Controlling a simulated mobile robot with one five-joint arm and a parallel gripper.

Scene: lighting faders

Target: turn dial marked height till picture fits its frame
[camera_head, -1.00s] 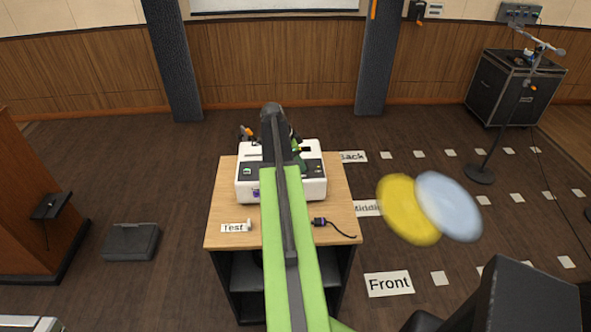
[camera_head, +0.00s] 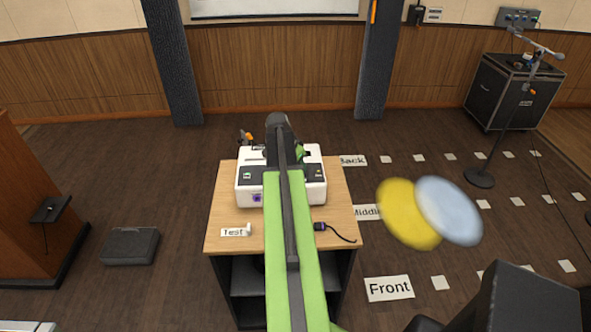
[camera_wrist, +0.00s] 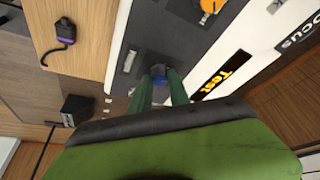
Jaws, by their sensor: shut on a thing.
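A white projector-like machine (camera_head: 314,195) with dark panels stands on the wooden table; my arm hides its middle in the head view. In the wrist view my gripper (camera_wrist: 160,82) is shut on a small blue-topped dial (camera_wrist: 158,72) on the grey panel, a green finger on each side. I cannot read a height mark at this dial. A black strip with glowing orange "Test" (camera_wrist: 222,74) is beside the held dial. The screen (camera_head: 275,8) shows only its lower edge.
The table (camera_head: 228,215) carries a "Test" card (camera_head: 233,232) and a black cable plug (camera_head: 320,227) at the front. Floor cards and a microphone stand (camera_head: 500,130) are to the right. A dark box (camera_head: 130,246) lies on the left floor.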

